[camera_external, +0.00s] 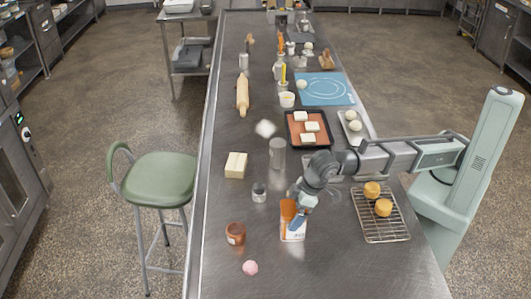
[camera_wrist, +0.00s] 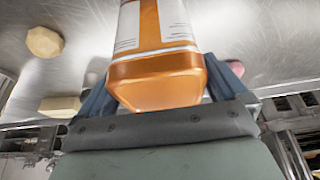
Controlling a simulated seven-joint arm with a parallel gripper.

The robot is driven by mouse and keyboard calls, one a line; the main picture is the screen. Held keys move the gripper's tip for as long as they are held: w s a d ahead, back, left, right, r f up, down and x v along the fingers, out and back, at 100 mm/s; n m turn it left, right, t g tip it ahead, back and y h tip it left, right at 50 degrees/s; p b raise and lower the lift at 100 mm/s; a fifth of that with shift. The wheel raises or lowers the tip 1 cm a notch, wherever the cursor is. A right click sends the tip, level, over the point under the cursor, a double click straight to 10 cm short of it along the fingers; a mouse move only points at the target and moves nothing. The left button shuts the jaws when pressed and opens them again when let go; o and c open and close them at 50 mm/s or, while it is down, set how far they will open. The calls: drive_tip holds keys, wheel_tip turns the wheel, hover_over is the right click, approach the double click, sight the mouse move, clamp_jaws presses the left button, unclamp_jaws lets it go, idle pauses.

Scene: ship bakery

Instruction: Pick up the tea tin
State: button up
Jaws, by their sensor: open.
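The tea tin (camera_external: 293,232), which I take to be the orange and white container, stands on the steel counter near its front end. In the wrist view the tin (camera_wrist: 160,80) fills the upper middle, with an orange shoulder and a white printed label. My gripper (camera_external: 297,213) is at the tin, with a blue finger in front of its upper part. In the wrist view my gripper (camera_wrist: 163,88) is open, one finger on each side of the tin. I cannot tell whether either finger touches it. The far finger is hidden in the external view.
A copper-brown jar (camera_external: 236,234) and a pink ball (camera_external: 250,268) stand left of the tin. A small grey jar (camera_external: 259,193) and a metal cylinder (camera_external: 277,153) stand behind it. A wire rack (camera_external: 383,236) with two buns lies to the right.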

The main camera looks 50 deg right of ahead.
drive_tip(key=shift+x, duration=1)
drive_tip(key=shift+r, duration=0.1)
drive_tip(key=shift+c, duration=0.2)
drive_tip(key=c, duration=0.9)
drive_tip(key=shift+o, duration=0.2)
drive_tip(key=shift+r, duration=0.1)
